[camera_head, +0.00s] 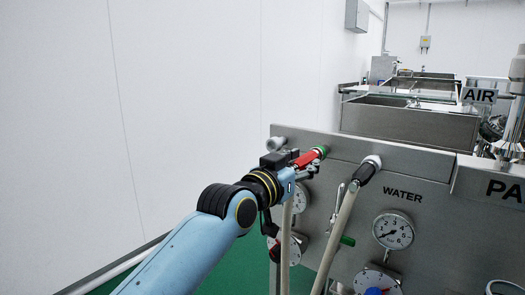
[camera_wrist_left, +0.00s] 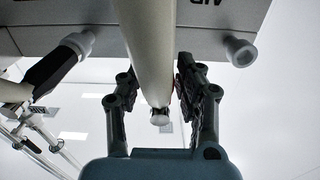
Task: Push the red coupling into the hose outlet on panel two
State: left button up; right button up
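In the head view my left gripper (camera_head: 303,166) is at the upper left of the steel panel, around the red coupling (camera_head: 307,158). The coupling's front end meets a green-ringed hose outlet (camera_head: 321,151); how deep it sits cannot be told. A pale hose (camera_head: 287,230) hangs below the gripper. In the left wrist view the fingers of the gripper (camera_wrist_left: 157,85) stand on both sides of the pale hose (camera_wrist_left: 147,45). Only a sliver of red shows by the right-hand finger; the hose hides the rest of the grip. My right gripper is not in view.
A dark coupling with a second hose (camera_head: 336,230) is on the outlet right of the red one, near the WATER label (camera_head: 402,194). A bare outlet (camera_head: 277,143) is to the left. Gauges (camera_head: 393,231) and valves are below. A white wall stands left.

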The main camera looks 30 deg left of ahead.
pick_arm(q)
jog(key=shift+o, duration=1.4)
jog(key=shift+s+f, duration=0.1)
jog(key=s, duration=1.2)
jog(key=s+a+f+g, duration=0.2)
jog(key=s+f+g, duration=0.1)
jog(key=f, duration=1)
jog(key=s+a+f+g+y, duration=0.1)
jog(key=s+f+g, duration=0.2)
jog(key=f, duration=0.9)
jog(key=s+a+f+g, duration=0.2)
jog(key=s+f, duration=0.2)
jog(key=f, duration=0.9)
jog(key=s+a+f+g, duration=0.1)
jog(key=s+f+g, duration=0.4)
jog(key=s+f, duration=0.95)
jog(key=s+f+g, duration=0.2)
jog(key=s+f, duration=0.1)
jog(key=s, duration=0.7)
jog(key=s+f+g+y, duration=0.1)
jog(key=s+f+g, duration=0.1)
jog(key=s, duration=0.8)
jog(key=shift+s+a+f, duration=0.25)
jog(key=shift+a+f, duration=0.2)
jog(key=shift+f, duration=0.1)
